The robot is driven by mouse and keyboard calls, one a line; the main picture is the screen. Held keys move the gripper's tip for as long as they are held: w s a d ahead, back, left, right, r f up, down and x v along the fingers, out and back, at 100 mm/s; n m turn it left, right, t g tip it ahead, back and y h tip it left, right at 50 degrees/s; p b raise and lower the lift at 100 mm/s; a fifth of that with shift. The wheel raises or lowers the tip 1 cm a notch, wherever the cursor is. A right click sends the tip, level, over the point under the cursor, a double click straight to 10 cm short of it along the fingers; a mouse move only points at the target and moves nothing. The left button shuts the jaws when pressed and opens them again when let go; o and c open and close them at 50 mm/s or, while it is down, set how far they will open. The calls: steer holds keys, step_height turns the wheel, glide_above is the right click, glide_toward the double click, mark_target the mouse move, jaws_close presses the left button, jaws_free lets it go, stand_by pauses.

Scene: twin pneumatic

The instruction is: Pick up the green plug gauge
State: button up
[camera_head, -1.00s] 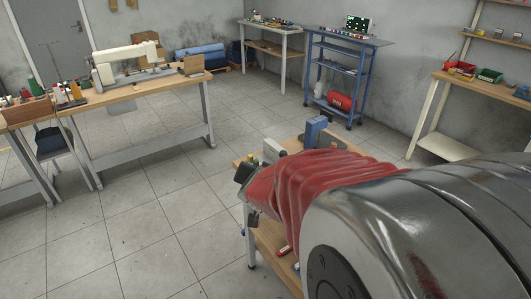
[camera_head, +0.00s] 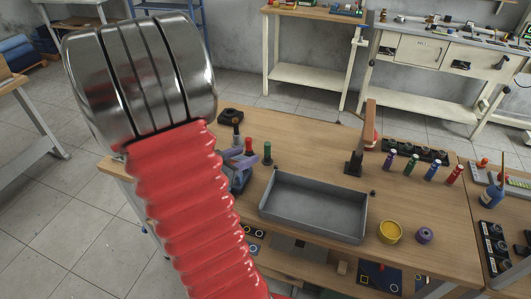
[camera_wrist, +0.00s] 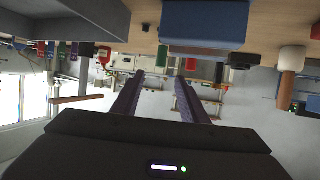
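Two green-handled pieces stand on the wooden bench in the head view, and I cannot tell which is the plug gauge. One green piece (camera_head: 267,152) stands behind the grey tray's left end, beside a red one (camera_head: 249,147). The other green piece (camera_head: 411,165) stands in a row at the right with purple, blue and red ones. In the wrist view my gripper (camera_wrist: 160,76) is open, its two dark purple fingers apart with nothing between them.
A grey tray (camera_head: 312,208) lies mid-bench. A blue block (camera_wrist: 205,22) is close at the top of the upside-down wrist view.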

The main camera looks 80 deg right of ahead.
mark_target(267, 147)
steer(key=shift+x, duration=4.35)
steer(key=shift+f, duration=0.1)
steer(key=shift+f+x, duration=0.15)
steer(key=shift+x, duration=1.1)
steer(key=shift+f+x, duration=0.15)
steer(key=shift+x, duration=1.15)
steer(key=shift+w, duration=0.2)
steer(key=shift+c, duration=0.2)
steer(key=shift+a, duration=0.1)
jaws_close()
